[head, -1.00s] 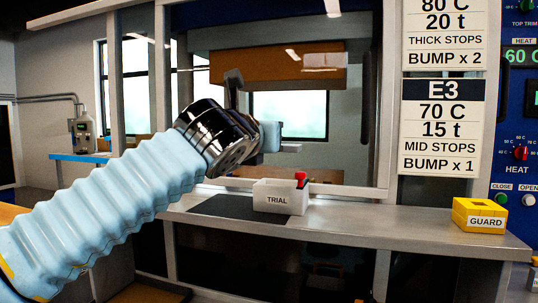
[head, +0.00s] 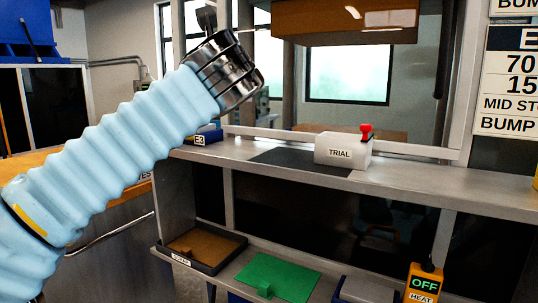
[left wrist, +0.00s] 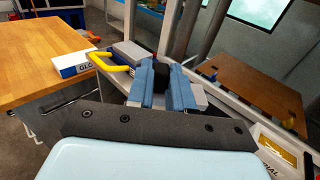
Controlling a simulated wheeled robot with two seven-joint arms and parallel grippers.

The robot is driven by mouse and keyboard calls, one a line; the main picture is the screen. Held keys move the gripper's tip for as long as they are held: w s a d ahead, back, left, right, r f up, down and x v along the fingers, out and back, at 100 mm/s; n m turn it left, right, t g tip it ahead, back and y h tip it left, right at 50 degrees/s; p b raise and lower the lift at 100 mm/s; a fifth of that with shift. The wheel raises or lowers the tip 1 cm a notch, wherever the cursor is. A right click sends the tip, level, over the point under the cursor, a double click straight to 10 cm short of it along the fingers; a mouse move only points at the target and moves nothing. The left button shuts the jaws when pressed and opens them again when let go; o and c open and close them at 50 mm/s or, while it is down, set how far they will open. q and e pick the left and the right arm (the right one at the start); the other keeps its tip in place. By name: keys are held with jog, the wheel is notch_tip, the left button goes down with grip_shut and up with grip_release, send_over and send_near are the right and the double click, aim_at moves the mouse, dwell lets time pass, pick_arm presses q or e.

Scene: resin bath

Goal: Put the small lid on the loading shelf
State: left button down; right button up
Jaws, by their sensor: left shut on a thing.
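My left arm comes in from the left in the head view, its dark wrist (head: 228,72) above the left end of the grey shelf (head: 420,182); its fingers are mostly hidden there. I cannot pick out the small lid anywhere else. My right gripper is out of view.
A white TRIAL box (head: 340,150) with a red knob stands on the shelf beside a dark mat (head: 290,161). A blue E3 box (head: 207,137) sits at the shelf's left end. Below are a tray (head: 200,262), a green plate (head: 275,275) and a HEAT switch (head: 424,285).

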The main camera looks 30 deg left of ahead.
aim_at(213, 152)
pick_arm(q)
jog(key=a, duration=0.1)
jog(key=a+f, duration=0.1)
jog(key=shift+w+a+n+g+y, duration=0.3)
jog(key=shift+n+g+y, duration=0.1)
jog(key=w+a+f, duration=0.4)
jog(key=w, duration=0.1)
jog(key=w+a+f, duration=0.2)
jog(key=w, duration=0.1)
jog(key=shift+a+f, duration=0.25)
jog(key=shift+f, duration=0.15)
jog(key=shift+w+a+f, duration=0.15)
jog(key=shift+w+f, duration=0.05)
jog(key=shift+f, duration=0.05)
jog(key=f, duration=0.1)
jog(key=w+f, duration=0.1)
jog(key=f, duration=0.1)
jog(key=a+f+b, duration=0.1)
jog(key=shift+w+f, duration=0.15)
jog(key=shift+f, duration=0.3)
jog(key=c, duration=0.9)
grip_release()
jog(key=shift+c, duration=0.2)
